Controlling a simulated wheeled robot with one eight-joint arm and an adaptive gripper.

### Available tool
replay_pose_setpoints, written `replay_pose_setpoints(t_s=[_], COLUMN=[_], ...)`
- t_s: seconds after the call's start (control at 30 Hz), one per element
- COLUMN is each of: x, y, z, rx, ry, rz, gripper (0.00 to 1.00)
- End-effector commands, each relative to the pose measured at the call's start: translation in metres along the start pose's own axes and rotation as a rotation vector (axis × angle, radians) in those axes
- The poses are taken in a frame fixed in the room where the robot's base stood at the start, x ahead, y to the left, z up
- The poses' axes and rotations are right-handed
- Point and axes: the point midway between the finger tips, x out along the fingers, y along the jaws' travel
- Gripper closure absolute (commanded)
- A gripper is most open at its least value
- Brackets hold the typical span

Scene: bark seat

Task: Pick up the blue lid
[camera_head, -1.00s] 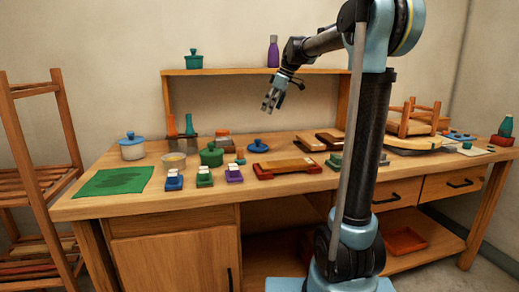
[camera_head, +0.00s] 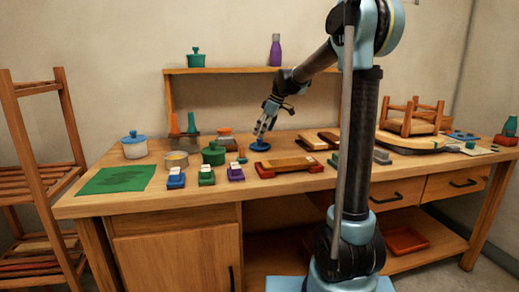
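A small round blue lid (camera_head: 259,146) lies on the wooden workbench, behind the long sharpening block and right of the green pot. My gripper (camera_head: 262,134) points down just above it, with its fingertips at the lid's knob. I cannot tell whether the fingers touch the knob, or how far apart they are. Another blue lid (camera_head: 133,136) sits on a white pot (camera_head: 134,150) at the left of the bench.
A green lidded pot (camera_head: 213,155) stands left of the lid. A block on a red base (camera_head: 289,166) lies in front. More blocks (camera_head: 314,140) lie to the right. Orange-topped bottles (camera_head: 174,124) stand behind left. A shelf (camera_head: 225,71) spans above the bench.

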Motion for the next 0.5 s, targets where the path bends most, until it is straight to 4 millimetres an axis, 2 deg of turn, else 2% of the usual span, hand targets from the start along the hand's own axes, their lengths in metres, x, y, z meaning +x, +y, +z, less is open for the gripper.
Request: replay_pose_setpoints(t_s=[0.3, 0.5], x=[0.040, 0.049], y=[0.001, 0.001], z=[-0.001, -0.001], rx=[-0.002, -0.001], ry=[0.000, 0.000], rz=[0.000, 0.000], gripper=[0.00, 0.00])
